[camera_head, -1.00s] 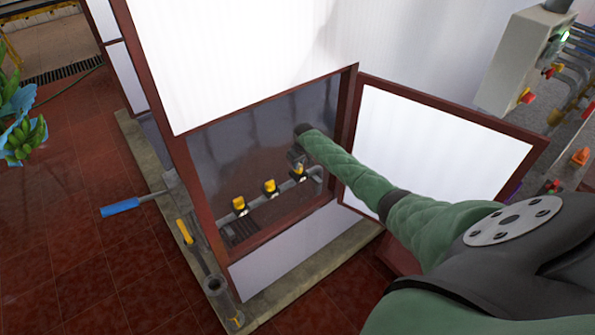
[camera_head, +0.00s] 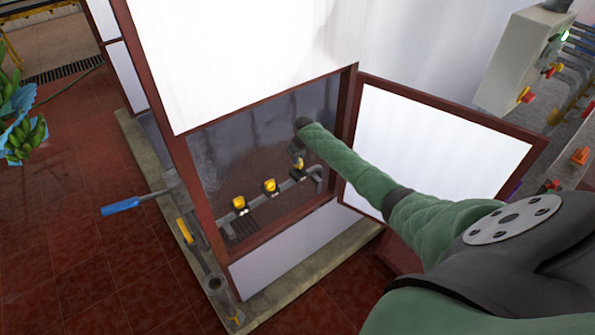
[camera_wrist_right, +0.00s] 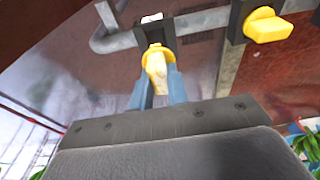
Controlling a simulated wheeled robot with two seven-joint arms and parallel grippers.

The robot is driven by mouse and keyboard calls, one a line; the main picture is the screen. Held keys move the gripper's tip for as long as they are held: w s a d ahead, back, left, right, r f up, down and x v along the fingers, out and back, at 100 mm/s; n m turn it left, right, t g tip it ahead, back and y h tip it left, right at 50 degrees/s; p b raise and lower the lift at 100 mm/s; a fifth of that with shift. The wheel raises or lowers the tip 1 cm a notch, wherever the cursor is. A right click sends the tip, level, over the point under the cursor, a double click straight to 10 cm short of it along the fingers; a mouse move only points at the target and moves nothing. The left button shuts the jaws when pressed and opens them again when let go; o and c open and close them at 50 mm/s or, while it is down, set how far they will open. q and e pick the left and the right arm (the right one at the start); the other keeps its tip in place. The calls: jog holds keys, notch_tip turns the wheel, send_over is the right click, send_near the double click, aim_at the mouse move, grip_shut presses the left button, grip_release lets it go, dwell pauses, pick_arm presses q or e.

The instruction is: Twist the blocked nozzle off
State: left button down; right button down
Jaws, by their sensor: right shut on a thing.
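Three yellow nozzles sit along a grey pipe (camera_head: 254,201) inside the open cabinet: a left nozzle (camera_head: 238,202), a middle nozzle (camera_head: 269,185) and a right nozzle (camera_head: 299,164). My right gripper (camera_head: 297,151) reaches through the opening to the right nozzle. In the right wrist view its blue fingers (camera_wrist_right: 157,82) are shut on this yellow nozzle (camera_wrist_right: 158,54), which has whitish patches and sits at a dark fitting on the pipe. Another yellow nozzle (camera_wrist_right: 267,27) shows to its right, apart from the fingers. My left gripper is not in view.
The cabinet's red frame (camera_head: 350,105) and open white door (camera_head: 438,140) stand close to my right arm. A blue-handled lever (camera_head: 121,206) and a yellow handle (camera_head: 184,231) are outside at the left. A control box (camera_head: 522,60) is at the upper right.

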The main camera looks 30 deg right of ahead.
jog(key=shift+r, duration=0.15)
jog(key=shift+w+v, duration=0.25)
jog(key=shift+v, duration=0.9)
jog(key=shift+w+v, duration=0.25)
jog(key=shift+v, duration=0.9)
jog(key=shift+r, duration=0.1)
